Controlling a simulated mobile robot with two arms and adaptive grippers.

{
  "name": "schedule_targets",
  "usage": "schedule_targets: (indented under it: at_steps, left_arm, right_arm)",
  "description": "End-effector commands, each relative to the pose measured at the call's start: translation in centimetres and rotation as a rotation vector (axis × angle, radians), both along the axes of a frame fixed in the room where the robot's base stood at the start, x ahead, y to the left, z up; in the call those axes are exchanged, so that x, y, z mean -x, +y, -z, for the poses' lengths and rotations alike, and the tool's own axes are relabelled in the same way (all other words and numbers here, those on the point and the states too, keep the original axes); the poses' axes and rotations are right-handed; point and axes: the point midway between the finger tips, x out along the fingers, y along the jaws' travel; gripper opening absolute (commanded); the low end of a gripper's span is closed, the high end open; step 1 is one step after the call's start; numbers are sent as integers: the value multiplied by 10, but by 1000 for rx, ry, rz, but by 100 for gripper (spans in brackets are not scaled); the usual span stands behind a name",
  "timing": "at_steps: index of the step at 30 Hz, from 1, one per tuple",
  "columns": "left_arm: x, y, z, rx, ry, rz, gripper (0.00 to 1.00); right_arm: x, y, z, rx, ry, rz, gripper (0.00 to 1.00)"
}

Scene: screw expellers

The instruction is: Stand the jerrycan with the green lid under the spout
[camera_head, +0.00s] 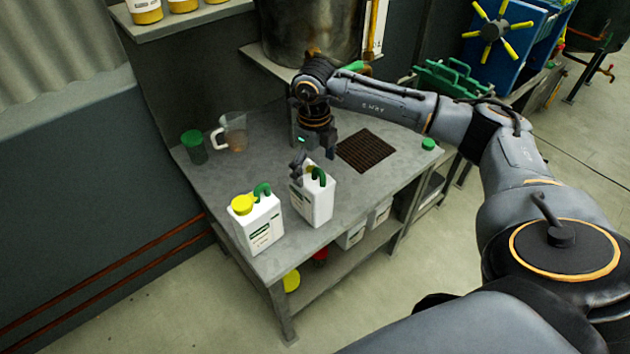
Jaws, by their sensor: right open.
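A white jerrycan (314,203) with a green handle stands upright near the front edge of the metal table; its top is partly hidden by my gripper, and I cannot see a lid on it. My right gripper (316,160) is open and points down at the top of this jerrycan; I cannot tell if it touches. A second white jerrycan (258,229) with a yellow lid stands to its left. A green lid (428,144) lies at the table's right end. The spout under the metal tank (305,30) is hidden behind my right arm. My left gripper is out of view.
A dark grate (366,150) is set in the table (265,172), right of my gripper. More containers sit on the lower shelf. A blue machine (508,35) stands at back right.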

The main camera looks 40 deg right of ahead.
Motion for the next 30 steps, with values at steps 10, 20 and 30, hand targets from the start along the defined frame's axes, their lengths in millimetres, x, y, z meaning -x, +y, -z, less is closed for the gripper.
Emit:
schedule_targets:
  at_steps: [10, 20, 30]
  left_arm:
    - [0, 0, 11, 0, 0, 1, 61]
    - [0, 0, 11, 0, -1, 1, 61]
    - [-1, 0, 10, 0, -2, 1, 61]
  right_arm:
    - [0, 1, -56, -1, -3, -1, 92]
    - [0, 1, -62, 0, 0, -1, 92]
    - [0, 1, -62, 0, 0, -1, 92]
